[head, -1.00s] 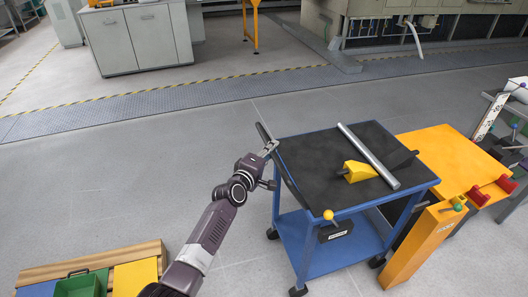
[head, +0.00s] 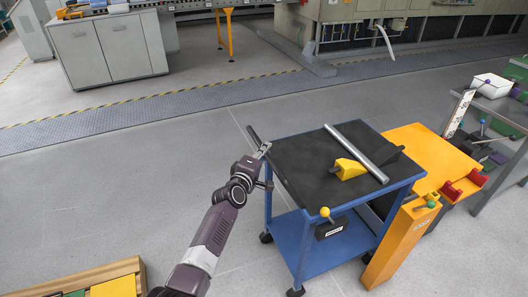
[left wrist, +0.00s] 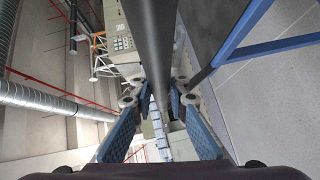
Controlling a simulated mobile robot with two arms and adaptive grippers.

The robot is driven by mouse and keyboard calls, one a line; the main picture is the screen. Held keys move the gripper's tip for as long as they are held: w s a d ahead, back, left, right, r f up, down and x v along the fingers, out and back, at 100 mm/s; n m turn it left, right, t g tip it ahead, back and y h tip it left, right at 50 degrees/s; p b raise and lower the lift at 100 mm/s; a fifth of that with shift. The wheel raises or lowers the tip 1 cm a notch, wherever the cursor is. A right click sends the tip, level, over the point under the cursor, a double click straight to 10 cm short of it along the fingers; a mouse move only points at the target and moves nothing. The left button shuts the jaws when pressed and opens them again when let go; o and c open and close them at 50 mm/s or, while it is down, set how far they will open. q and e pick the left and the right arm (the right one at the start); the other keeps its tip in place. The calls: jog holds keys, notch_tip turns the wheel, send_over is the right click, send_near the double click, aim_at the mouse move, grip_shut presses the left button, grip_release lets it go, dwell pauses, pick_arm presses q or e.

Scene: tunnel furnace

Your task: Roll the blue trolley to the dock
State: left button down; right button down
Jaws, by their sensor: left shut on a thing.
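The blue trolley (head: 285,247) stands upright on its castors right of centre in the head view, with a black mat (head: 300,163) on top. Its dark push handle (head: 285,182) runs along its left side. My left gripper (head: 263,151) is shut on that handle near its far end. In the left wrist view the dark handle bar (left wrist: 153,50) passes between the fingers of my left gripper (left wrist: 158,112), and a blue trolley frame bar (left wrist: 270,48) shows at the right. My right gripper is out of view.
On the trolley lie a metal rod (head: 357,153) and a yellow block (head: 349,169). An orange stand (head: 440,158) with an orange post (head: 400,243) is close on the trolley's right. A grey table (head: 500,112) is beyond. Floor left of and behind the trolley is clear.

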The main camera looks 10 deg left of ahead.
pick_arm(q)
jog(key=c, duration=1.8)
grip_release()
jog(key=shift+w+d, duration=0.15)
jog(key=shift+d, duration=0.15)
jog(key=shift+c, duration=0.2)
jog(key=shift+a, duration=0.1)
jog(key=v, duration=1.2)
